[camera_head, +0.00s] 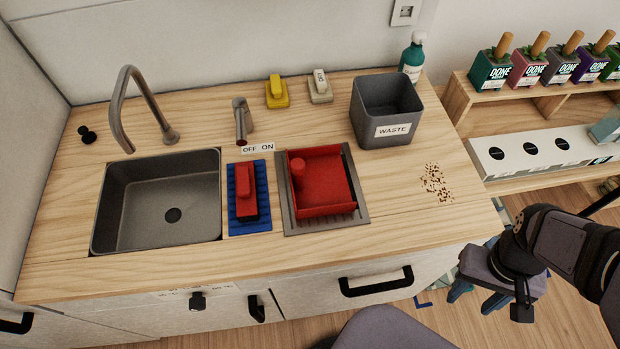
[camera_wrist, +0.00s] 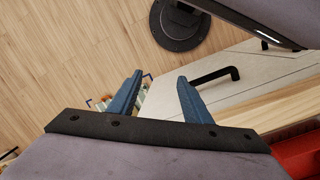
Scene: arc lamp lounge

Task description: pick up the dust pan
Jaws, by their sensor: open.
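The red dust pan (camera_head: 335,184) lies on a grey ridged drain tray (camera_head: 357,215) set in the wooden counter, right of the sink. A round red knob or handle (camera_head: 297,167) stands up at its left side. In the wrist view a red corner (camera_wrist: 301,156) shows at the lower right edge, likely the dust pan. My gripper (camera_wrist: 158,92) is open and empty, its blue fingers apart. In the head view my gripper (camera_head: 482,303) hangs in front of the counter at the right, below the counter top and well away from the dust pan.
A red brush (camera_head: 247,194) lies on a blue mat (camera_head: 238,225) left of the pan. A grey waste bin (camera_head: 386,108) stands behind right. Crumbs (camera_head: 436,183) lie on the counter's right. Black drawer handles (camera_head: 377,283) jut from the front. The sink (camera_head: 130,215) is empty.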

